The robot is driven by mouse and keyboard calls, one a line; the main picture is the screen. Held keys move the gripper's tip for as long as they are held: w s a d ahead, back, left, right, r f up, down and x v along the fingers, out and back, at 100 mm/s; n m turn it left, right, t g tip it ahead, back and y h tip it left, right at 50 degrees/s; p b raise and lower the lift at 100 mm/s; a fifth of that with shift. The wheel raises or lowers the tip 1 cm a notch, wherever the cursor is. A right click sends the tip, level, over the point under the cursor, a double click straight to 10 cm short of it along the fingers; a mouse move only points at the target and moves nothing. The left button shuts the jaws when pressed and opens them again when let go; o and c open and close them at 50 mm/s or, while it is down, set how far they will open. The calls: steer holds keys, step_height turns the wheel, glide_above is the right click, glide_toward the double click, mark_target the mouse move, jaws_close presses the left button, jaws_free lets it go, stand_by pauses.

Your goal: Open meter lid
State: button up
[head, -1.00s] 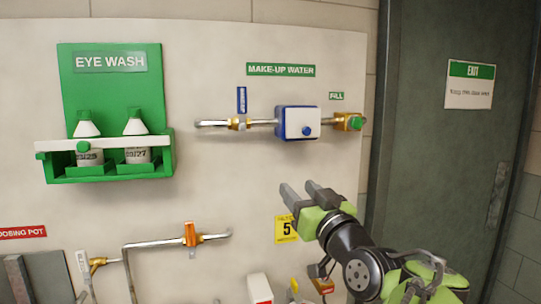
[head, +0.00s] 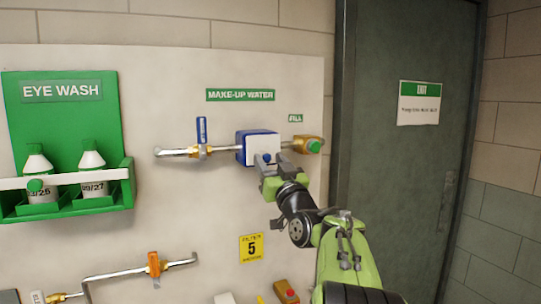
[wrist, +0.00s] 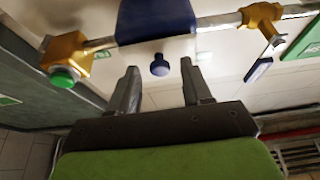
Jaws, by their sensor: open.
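The meter (head: 240,150) is a blue box in the pipe under the MAKE-UP WATER sign, with a white lid (head: 261,144) on its front. The lid lies shut. A round blue knob (head: 267,157) sits low on the lid. My gripper (head: 270,163) is open just in front of the meter's lower part, with its fingers near the knob. In the wrist view the knob (wrist: 160,66) shows between and just beyond the two open fingertips of my gripper (wrist: 160,74). The blue box (wrist: 155,20) is above it. I see no contact with the knob.
A brass valve with a green knob (head: 315,146) is right of the meter. A brass valve with a blue handle (head: 201,130) is left of it. The eye wash station (head: 65,210) and an orange-handled valve (head: 153,264) are further left. A grey door (head: 400,170) stands right.

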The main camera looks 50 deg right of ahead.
steer(key=shift+w, duration=0.1)
jaws_close()
steer(key=shift+r, duration=0.1)
stand_by(0.4)
